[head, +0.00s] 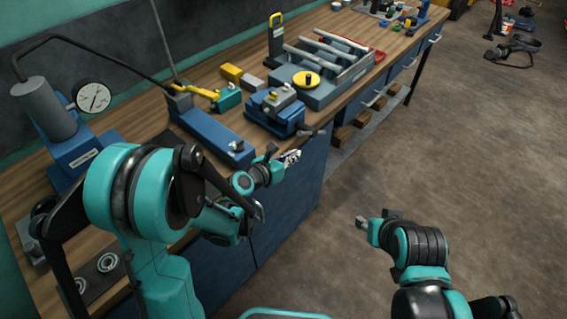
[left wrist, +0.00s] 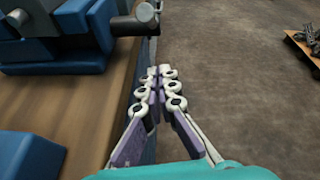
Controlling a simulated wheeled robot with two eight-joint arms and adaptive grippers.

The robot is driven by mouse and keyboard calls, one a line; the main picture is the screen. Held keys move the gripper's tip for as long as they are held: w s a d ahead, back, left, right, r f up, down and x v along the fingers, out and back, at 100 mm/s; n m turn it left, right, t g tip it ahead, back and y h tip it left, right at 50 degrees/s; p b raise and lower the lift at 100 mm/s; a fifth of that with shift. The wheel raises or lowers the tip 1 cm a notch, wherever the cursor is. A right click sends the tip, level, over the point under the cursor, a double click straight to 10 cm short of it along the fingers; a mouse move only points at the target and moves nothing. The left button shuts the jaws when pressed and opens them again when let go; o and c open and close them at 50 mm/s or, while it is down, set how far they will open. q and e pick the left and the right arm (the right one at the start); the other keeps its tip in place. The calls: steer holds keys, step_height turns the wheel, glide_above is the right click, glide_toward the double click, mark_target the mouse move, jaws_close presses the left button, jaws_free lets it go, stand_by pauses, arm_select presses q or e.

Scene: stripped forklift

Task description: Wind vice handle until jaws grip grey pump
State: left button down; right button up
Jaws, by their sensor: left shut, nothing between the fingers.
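The blue vice (head: 268,121) stands at the bench's front edge with a small grey block-like pump (head: 278,97) on top. I cannot tell whether its jaws touch the pump. The dark vice handle (head: 314,132) sticks out past the bench edge. In the left wrist view the vice (left wrist: 65,40) fills the upper left, and the handle (left wrist: 134,24) with its grey round end (left wrist: 145,12) lies beyond my fingertips. My left gripper (head: 293,157) is shut and empty, in front of and below the handle, apart from it. My right gripper (head: 364,222) hangs over open floor; its finger state is unclear.
A long blue fixture (head: 208,132) and a press with a dial gauge (head: 92,96) stand left of the vice. A grey tray with rods (head: 322,75) and a yellow knob (head: 306,79) sits behind it.

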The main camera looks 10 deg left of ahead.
mark_target(306, 129)
arm_select(q)
steer(key=shift+w+d+r, duration=0.4)
steer(key=shift+w+r, duration=0.3)
steer(key=shift+w, duration=0.15)
steer(key=shift+w+d+r, duration=0.35)
steer(key=shift+w+r, duration=0.3)
steer(key=shift+w, duration=0.2)
steer(key=shift+a, duration=0.1)
